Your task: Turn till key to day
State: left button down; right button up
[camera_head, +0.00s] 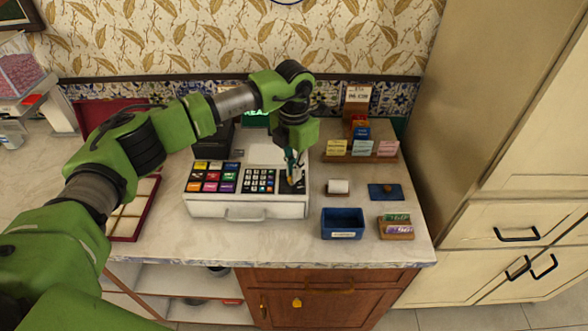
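The till (248,209) is a white cash register on the counter, with coloured keys on its left and a dark number pad (259,180) beside them. My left gripper (291,178) points down over the dark panel at the till's right end, where the till key would be hidden by the fingers. The key itself and its position marks are too small and covered to make out. I cannot tell whether the fingers are closed on it. My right gripper is not in view.
A blue tray (342,233), a note holder (395,231), a paper roll (338,187) and a blue pad (386,192) lie right of the till. A card rack (360,157) stands behind them. A red-edged tray (126,238) is on the left.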

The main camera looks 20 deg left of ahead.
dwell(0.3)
pick_arm(q)
jog(key=shift+f+m+b, duration=0.15)
jog(key=shift+m+b, duration=0.55)
jog(key=shift+b, duration=0.3)
jog(key=shift+m+b, duration=1.2)
jog(key=shift+s+d+m+b, duration=0.1)
jog(key=shift+m+b, duration=0.8)
jog(key=shift+m, duration=0.3)
jog(key=shift+r+m+b, duration=0.2)
jog(key=shift+m+b, duration=0.65)
jog(key=shift+m, duration=0.55)
jog(key=c, duration=2.2)
grip_release()
jog(key=shift+s, duration=0.1)
